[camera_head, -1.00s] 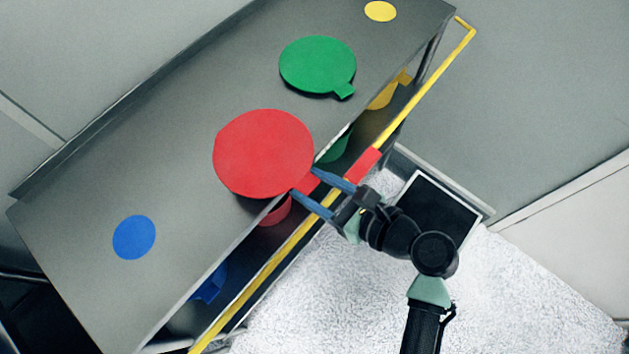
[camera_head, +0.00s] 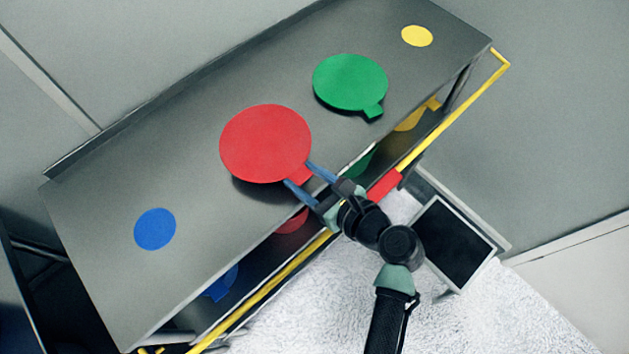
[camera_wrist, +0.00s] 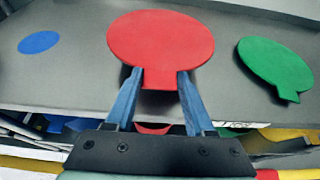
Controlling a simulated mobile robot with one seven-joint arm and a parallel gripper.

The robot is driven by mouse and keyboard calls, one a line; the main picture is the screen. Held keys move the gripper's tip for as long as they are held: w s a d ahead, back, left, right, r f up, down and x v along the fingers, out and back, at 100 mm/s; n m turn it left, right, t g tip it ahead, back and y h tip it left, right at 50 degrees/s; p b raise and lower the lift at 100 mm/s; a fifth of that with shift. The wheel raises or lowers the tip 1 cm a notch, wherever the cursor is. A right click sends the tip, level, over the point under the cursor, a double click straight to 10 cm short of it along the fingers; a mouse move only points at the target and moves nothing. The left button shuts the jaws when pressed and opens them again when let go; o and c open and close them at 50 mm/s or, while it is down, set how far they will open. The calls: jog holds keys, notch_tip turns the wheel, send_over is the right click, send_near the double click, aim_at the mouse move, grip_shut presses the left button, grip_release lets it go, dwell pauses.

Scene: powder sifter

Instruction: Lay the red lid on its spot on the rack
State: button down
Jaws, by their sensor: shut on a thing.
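The red lid (camera_head: 265,143) is a flat round disc with a short tab, held over the grey rack top (camera_head: 200,285). A shadow beneath it in the head view suggests that it is a little above the surface. My gripper (camera_head: 297,174) is shut on the lid's tab with its two blue fingers. The wrist view shows the lid (camera_wrist: 160,45) ahead, with a finger on each side of the tab (camera_wrist: 158,79). The lid hides the rack surface under it, and no red spot is visible on the top.
A green lid (camera_head: 350,82) lies on the rack right of the red lid. Blue (camera_head: 155,229) and yellow (camera_head: 417,36) spots are bare. Coloured pieces sit below the top, behind a yellow rail (camera_head: 455,112) with a red section (camera_head: 384,185).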

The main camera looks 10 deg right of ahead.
jog(key=shift+r+x, duration=0.15)
jog(key=shift+x, duration=0.5)
jog(key=shift+r+x, duration=0.15)
jog(key=shift+x, duration=0.55)
jog(key=shift+f+b, duration=0.95)
jog(key=shift+f, duration=0.85)
jog(key=shift+c, duration=0.9)
grip_release()
jog(key=b+v, duration=0.3)
jog(key=v, duration=1)
